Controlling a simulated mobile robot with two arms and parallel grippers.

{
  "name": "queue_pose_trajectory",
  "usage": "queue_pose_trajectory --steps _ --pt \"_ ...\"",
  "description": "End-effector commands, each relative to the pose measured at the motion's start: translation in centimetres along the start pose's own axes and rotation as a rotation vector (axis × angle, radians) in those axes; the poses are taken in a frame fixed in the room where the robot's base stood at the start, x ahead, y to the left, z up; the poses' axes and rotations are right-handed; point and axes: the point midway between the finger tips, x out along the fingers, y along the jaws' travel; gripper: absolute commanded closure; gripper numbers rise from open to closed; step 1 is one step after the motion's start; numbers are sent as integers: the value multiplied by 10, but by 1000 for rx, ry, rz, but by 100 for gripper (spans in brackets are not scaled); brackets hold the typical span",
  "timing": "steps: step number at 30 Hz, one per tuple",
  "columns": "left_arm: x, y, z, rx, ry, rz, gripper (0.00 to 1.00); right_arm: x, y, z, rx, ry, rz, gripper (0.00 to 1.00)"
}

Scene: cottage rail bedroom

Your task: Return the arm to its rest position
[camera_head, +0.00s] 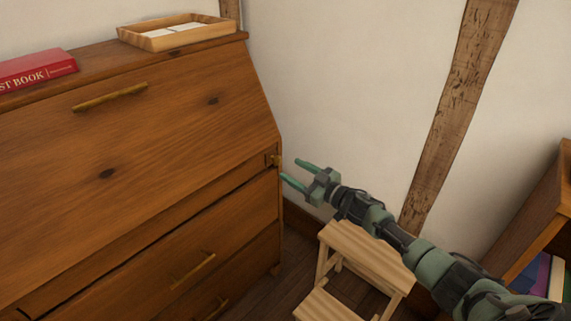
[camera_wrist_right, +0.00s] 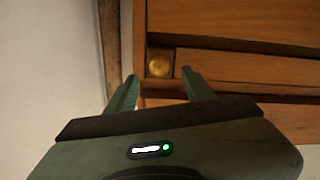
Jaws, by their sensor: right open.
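My right gripper (camera_head: 293,173) reaches in from the lower right in the head view. Its two green fingers are apart with nothing between them. They point at the right front edge of a wooden desk (camera_head: 150,150), close to a small brass knob (camera_head: 276,160). In the right wrist view the knob (camera_wrist_right: 159,66) lies just beyond the open fingertips (camera_wrist_right: 160,85), with a gap visible. The desk's slanted front is shut. My left gripper is not in the head view.
A wooden step stool (camera_head: 365,250) stands below my right arm. A shelf with books (camera_head: 540,275) is at the right edge. A red book (camera_head: 38,68) and a wooden tray (camera_head: 180,40) with papers lie on the desk top. White wall is behind.

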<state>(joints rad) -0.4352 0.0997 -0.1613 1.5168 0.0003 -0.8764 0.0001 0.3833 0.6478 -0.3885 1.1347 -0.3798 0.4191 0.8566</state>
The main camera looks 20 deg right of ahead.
Motion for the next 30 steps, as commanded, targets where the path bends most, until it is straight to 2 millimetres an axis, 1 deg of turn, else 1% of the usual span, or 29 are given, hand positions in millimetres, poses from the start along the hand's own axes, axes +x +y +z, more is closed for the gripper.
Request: queue_pose_trajectory --steps 1,3,6,20,22,23,26,29,30 --pt "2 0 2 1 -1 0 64 -8 0 0 0 -2 0 48" --pt "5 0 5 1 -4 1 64 -14 0 0 0 -1 0 48" --pt "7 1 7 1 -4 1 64 -18 0 0 0 1 0 48" --pt "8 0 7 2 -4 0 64 -18 0 0 0 1 0 48" --pt "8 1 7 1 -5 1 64 -19 -2 4 3 -6 5 48" --pt "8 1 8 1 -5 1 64 -20 -5 8 6 -14 11 48" --pt "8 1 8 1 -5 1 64 -26 -21 38 29 -75 57 48" --pt "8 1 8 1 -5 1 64 -44 -51 90 61 -198 129 48" --pt "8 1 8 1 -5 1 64 -55 -65 113 73 -261 158 48"
